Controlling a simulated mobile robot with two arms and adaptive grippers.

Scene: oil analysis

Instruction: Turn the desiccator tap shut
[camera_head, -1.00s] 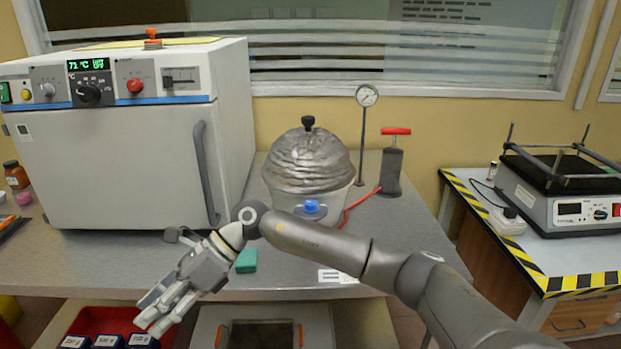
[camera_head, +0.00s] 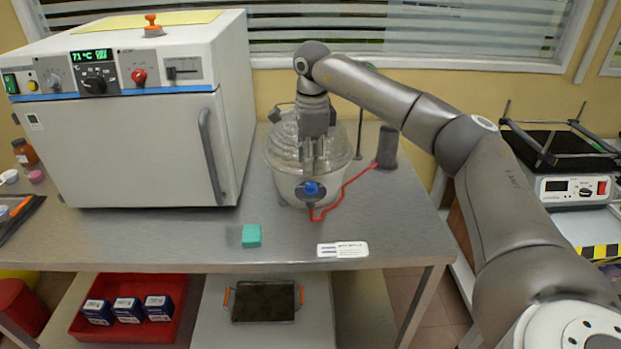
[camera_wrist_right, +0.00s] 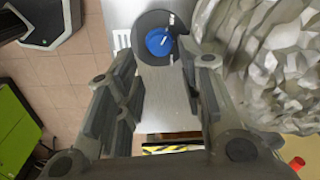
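The desiccator (camera_head: 283,160) is a round vessel with a clear, rippled dome lid on the grey bench. Its blue tap (camera_head: 311,188) sits low on the front, with a red hose at its port. My right gripper (camera_head: 313,168) points down in front of the dome, just above the tap. In the right wrist view, the blue tap (camera_wrist_right: 158,42) lies beyond the open fingers, roughly between them, and the dome (camera_wrist_right: 265,60) fills the right side. The fingers are apart and hold nothing. My left gripper is not in view.
A white oven (camera_head: 130,150) stands to the left. A green block (camera_head: 251,235) and a label card (camera_head: 342,250) lie on the bench front. The pump (camera_head: 387,146) and red hose (camera_head: 348,186) are right of the desiccator. My right arm covers part of the gauge stand.

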